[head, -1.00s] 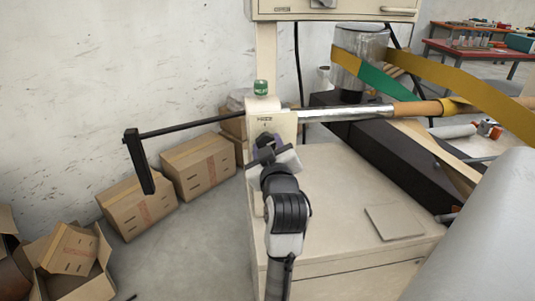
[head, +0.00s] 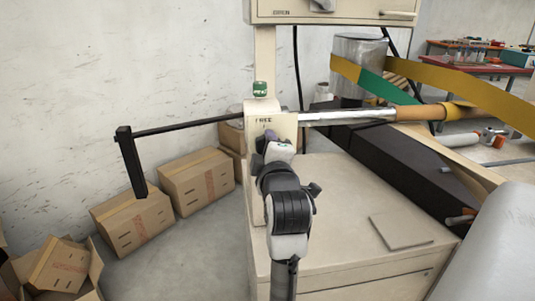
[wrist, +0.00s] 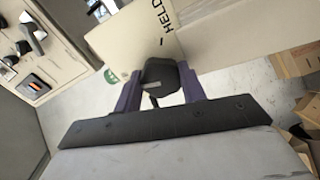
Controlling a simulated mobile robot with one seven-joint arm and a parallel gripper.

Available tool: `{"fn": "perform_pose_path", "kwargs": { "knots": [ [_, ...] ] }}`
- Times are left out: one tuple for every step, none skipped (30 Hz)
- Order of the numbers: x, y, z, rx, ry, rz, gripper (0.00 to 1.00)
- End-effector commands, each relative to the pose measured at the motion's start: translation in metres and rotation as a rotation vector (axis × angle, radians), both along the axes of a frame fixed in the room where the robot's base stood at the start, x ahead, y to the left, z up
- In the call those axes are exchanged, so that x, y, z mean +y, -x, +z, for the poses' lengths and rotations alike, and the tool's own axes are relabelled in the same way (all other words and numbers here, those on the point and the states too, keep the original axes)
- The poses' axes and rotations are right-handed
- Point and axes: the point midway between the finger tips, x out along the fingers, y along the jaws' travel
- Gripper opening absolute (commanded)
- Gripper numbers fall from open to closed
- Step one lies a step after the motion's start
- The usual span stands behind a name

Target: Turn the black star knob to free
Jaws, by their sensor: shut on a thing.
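The black star knob (wrist: 160,76) sits on the cream bearing plate (wrist: 130,38), between the two purple fingers of my gripper (wrist: 160,84) in the wrist view. The fingers are shut on the knob, one on each side. HELD is printed on the plate close to the knob in the wrist view. In the head view my gripper (head: 268,146) is against the front of the plate (head: 285,124), and FREE shows on the plate above it. My wrist hides most or all of the knob there.
A black crank handle (head: 131,160) sticks out to the left. A metal shaft (head: 345,116) with a cardboard core (head: 418,113) runs right. The cream cabinet top (head: 330,200) is below, with a flat square plate (head: 400,229) on it. Cardboard boxes (head: 195,180) stand at left.

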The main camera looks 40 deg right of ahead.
Motion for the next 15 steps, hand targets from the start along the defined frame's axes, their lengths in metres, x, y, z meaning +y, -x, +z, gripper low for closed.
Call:
{"fn": "perform_pose_path", "kwargs": {
  "knots": [
    [-0.0001,-0.0003,-0.0003,0.01,0.023,0.0,0.18],
    [-0.0001,-0.0003,-0.0001,0.018,0.036,0.0,0.18],
    [0.0,-0.0005,0.0001,0.027,0.049,0.0,0.18],
    [0.0001,-0.0005,0.0002,0.033,0.06,0.0,0.18],
    [0.0001,-0.0005,0.0003,0.039,0.069,0.0,0.18],
    [0.0001,-0.0005,0.0004,0.044,0.078,0.0,0.18],
    [0.0,-0.0005,0.0005,0.049,0.085,0.0,0.18],
    [0.0,-0.0005,0.0006,0.053,0.091,0.0,0.18],
    [0.0001,-0.0005,0.0008,0.057,0.097,0.0,0.18],
    [0.0,-0.0004,0.0009,0.06,0.102,0.0,0.18],
    [-0.0001,-0.0004,0.001,0.061,0.105,0.0,0.18],
    [0.0,-0.0005,0.0012,0.064,0.109,0.0,0.18],
    [0.0,-0.0005,0.0012,0.065,0.11,0.0,0.18],
    [0.0,-0.0004,0.0013,0.066,0.112,0.0,0.18],
    [-0.0001,-0.0004,0.0014,0.067,0.114,0.0,0.18]
  ]
}}
